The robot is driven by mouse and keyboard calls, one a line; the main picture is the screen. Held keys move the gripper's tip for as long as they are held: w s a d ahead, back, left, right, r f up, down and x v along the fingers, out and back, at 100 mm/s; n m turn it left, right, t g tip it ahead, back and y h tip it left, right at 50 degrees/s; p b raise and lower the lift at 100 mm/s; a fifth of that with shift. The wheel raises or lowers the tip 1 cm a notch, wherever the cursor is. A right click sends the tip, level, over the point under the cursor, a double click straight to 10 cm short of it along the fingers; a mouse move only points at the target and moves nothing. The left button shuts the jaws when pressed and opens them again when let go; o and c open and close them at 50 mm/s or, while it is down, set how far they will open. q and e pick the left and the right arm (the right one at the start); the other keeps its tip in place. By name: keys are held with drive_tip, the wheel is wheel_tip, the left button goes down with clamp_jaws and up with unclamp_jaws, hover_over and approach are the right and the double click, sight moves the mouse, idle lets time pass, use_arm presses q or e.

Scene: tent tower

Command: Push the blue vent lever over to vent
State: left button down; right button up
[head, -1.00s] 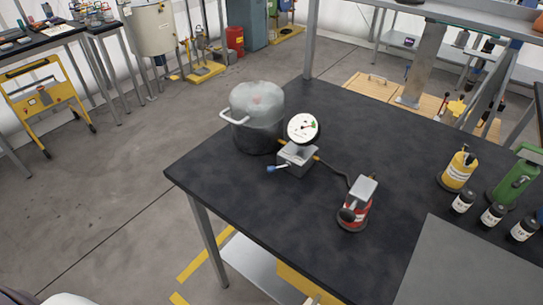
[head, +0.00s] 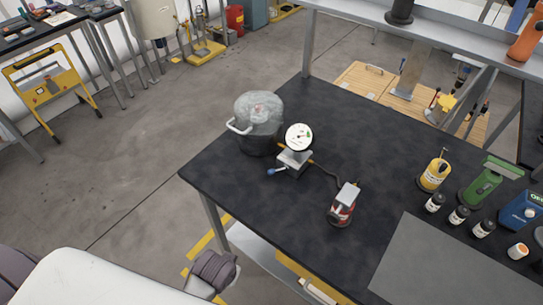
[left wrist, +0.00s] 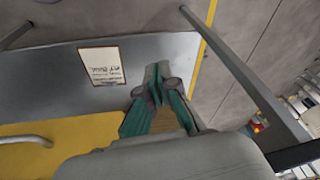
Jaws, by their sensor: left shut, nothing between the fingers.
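The blue vent lever (head: 272,171) sticks out to the left from a grey metal block (head: 291,164) on the black table. A round white dial gauge (head: 299,137) stands on the block. My left arm shows at the bottom left of the head view, apart from the lever, below the table's front left edge. In the left wrist view my left gripper (left wrist: 158,85) is shut and empty, with teal-sided fingers together. The lever does not show in the left wrist view. My right gripper is in neither view.
A pot with a clear dome (head: 258,115) stands behind the block. A hose runs from the block to a small red pump (head: 343,205). Bottles and a green device (head: 491,181) stand at the right. The table front, left of the pump, is clear.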

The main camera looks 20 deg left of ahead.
use_arm(q)
drive_tip(key=w+r+n+t+y+p, duration=0.1)
drive_tip(key=w+r+n+y+p, duration=0.2)
drive_tip(key=r, duration=1.2)
drive_tip(key=w+n, duration=0.1)
drive_tip(key=w, duration=0.3)
drive_tip(key=w+d+r+n+t+y+p, duration=0.1)
drive_tip(key=w, duration=0.2)
drive_tip(key=w+d+r+n+t+y, duration=0.1)
drive_tip(key=w, duration=0.3)
drive_tip(key=shift+w+d+r+n, duration=0.1)
drive_tip(key=shift+w+d+n, duration=0.05)
drive_tip(key=shift+w+n, duration=0.2)
drive_tip(key=w+d+r+n+t+y, duration=0.2)
drive_tip(key=w+d+r+t, duration=0.1)
drive_tip(key=w, duration=0.5)
drive_tip(key=shift+d+r+t, duration=0.3)
drive_tip(key=shift+d+r, duration=0.6)
drive_tip(key=shift+d, duration=0.15)
drive_tip(key=shift+w+a, duration=0.1)
drive_tip(key=shift+w, duration=0.05)
